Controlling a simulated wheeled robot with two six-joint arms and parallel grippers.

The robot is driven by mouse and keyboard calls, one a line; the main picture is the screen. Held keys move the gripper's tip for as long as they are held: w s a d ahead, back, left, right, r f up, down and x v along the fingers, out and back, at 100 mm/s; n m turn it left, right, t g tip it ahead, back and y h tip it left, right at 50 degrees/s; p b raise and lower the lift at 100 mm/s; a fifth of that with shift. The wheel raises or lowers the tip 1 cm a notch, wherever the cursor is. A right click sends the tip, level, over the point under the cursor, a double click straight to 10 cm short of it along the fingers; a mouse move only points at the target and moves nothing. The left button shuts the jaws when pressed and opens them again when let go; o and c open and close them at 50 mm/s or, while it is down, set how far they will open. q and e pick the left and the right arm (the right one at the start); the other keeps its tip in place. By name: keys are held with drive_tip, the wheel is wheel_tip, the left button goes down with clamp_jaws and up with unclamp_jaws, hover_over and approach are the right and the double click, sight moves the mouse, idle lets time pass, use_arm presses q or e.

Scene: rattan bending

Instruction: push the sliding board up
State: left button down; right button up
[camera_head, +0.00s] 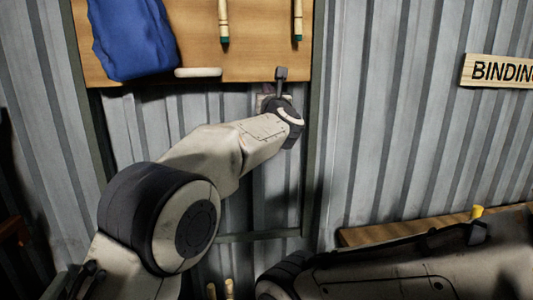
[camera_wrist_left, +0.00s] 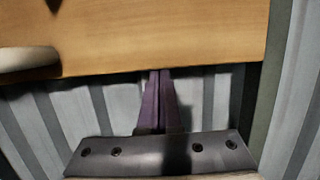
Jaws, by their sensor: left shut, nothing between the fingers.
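The sliding board (camera_head: 205,45) is a light wooden panel at the top of the head view, set in a dark frame on a corrugated metal wall. It also fills the top of the left wrist view (camera_wrist_left: 150,40). A pale handle (camera_head: 198,72) sits near its lower edge. My left gripper (camera_head: 265,92), mostly hidden by its wrist, is at the board's lower right. In the left wrist view its purple fingers (camera_wrist_left: 159,75) are shut and empty, with tips at the board's lower edge. I cannot tell whether they touch it. My right gripper's fingers are not visible.
A blue cloth or bag (camera_head: 133,38) and two wooden-handled tools (camera_head: 223,20) hang on the board. A "BINDING" sign (camera_head: 497,71) is on the wall at right. My right arm lies low at right, near a wooden surface (camera_head: 400,229) and a small yellow object (camera_head: 477,211).

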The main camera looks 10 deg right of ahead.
sight(238, 55)
use_arm(q)
wheel_tip(238, 55, up, 9)
drive_tip(key=p, duration=0.5)
drive_tip(key=shift+f, duration=0.1)
use_arm(e)
wheel_tip(238, 55, up, 6)
use_arm(q)
drive_tip(key=shift+f, duration=0.1)
use_arm(e)
drive_tip(key=shift+f, duration=0.1)
